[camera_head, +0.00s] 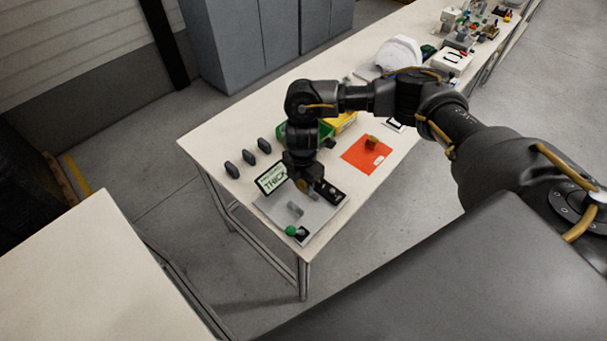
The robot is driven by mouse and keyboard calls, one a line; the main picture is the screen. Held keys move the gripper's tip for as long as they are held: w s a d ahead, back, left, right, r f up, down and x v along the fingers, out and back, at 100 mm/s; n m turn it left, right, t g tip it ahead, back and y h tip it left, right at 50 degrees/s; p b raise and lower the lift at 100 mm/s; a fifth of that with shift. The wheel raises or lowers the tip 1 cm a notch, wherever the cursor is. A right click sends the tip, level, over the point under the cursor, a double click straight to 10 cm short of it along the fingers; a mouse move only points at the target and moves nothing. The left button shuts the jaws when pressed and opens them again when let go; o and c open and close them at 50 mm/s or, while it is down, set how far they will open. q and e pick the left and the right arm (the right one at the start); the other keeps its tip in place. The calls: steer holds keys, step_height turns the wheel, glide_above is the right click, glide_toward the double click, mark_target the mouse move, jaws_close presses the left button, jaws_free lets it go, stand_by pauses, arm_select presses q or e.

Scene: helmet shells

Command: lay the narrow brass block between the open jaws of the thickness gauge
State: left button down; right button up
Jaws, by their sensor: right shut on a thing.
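The thickness gauge (316,219) is a grey plate near the table's front corner, with a small grey upright piece, a green knob (291,230) and a black strip on it. A sign reading "THICK" (271,178) stands at its back left. My right gripper (303,186) points down over the back part of the gauge. It is shut on a small brass-coloured piece, the narrow brass block (302,185), mostly hidden by the fingers. I cannot tell whether the block touches the gauge. Another brass-coloured block (371,142) sits on an orange mat (357,156). My left gripper is out of view.
Several dark oval pieces (248,157) stand along the table's left edge. Green and yellow bins (340,124) are behind my right arm. A white helmet shell (398,52) and a white box (451,61) are farther back. An empty pale surface (85,285) lies at lower left.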

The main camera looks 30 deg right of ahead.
mark_target(303, 203)
steer(key=shift+d+f, duration=0.1)
steer(key=shift+f, duration=0.1)
step_height(303, 203, down, 7)
steer(key=b, duration=0.7)
steer(key=shift+b, duration=0.35)
steer(key=shift+f+b, duration=0.3)
steer(key=shift+f, duration=0.2)
steer(key=o, duration=1.2)
steer(key=shift+r, duration=0.15)
step_height(303, 203, up, 11)
steer(key=shift+f, duration=0.2)
